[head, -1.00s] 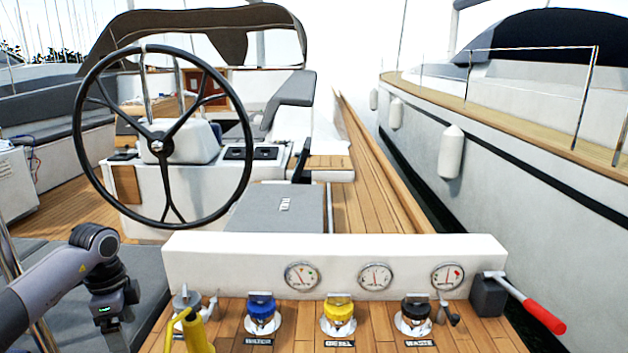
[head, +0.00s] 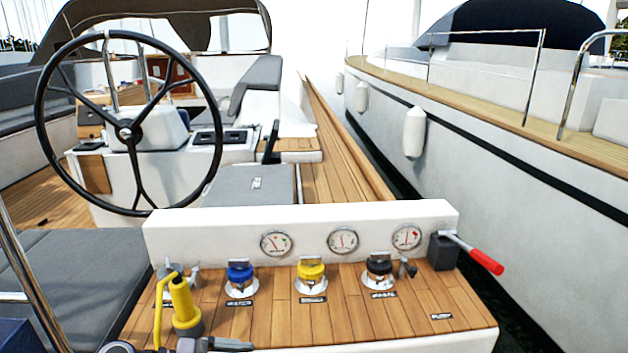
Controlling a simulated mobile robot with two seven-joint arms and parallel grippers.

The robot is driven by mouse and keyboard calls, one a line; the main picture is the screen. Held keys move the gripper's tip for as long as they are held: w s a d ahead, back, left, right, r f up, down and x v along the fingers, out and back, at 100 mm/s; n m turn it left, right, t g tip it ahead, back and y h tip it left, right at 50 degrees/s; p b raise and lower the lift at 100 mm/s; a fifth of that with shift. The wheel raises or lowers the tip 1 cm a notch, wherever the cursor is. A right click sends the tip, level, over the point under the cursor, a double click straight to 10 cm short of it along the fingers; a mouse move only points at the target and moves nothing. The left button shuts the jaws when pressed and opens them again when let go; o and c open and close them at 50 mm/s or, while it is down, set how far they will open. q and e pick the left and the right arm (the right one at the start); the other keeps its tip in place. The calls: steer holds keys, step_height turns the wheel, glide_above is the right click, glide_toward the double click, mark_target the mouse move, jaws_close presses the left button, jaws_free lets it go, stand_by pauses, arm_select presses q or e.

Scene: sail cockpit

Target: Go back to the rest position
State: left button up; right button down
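A grey and dark piece of my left arm, probably the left gripper (head: 218,345), shows at the bottom edge, just below the yellow nozzle (head: 184,302). Most of it is cut off by the frame, so I cannot tell whether its fingers are open or shut. The yellow nozzle stands on the left end of the wooden panel (head: 345,320), with a yellow hose beside it. My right gripper is out of view.
The panel carries a blue cap (head: 239,272), a yellow cap (head: 311,270) and a black cap (head: 379,265). A red-handled lever (head: 486,262) sticks out at the right. A steering wheel (head: 128,132) stands beyond.

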arm_select(q)
steer(key=s+a+f+n+t+y, duration=0.2)
steer(key=s+f+n+t+y, duration=0.1)
steer(key=s+f+n+y, duration=0.2)
steer(key=s+a+f+n+t+y, duration=0.3)
steer(key=s+f+n+y, duration=0.3)
steer(key=s+n, duration=0.5)
step_height(320, 180, down, 3)
steer(key=shift+s+a+r+n+t, duration=0.15)
steer(key=shift+s+a+n+t, duration=0.2)
steer(key=shift+s, duration=0.3)
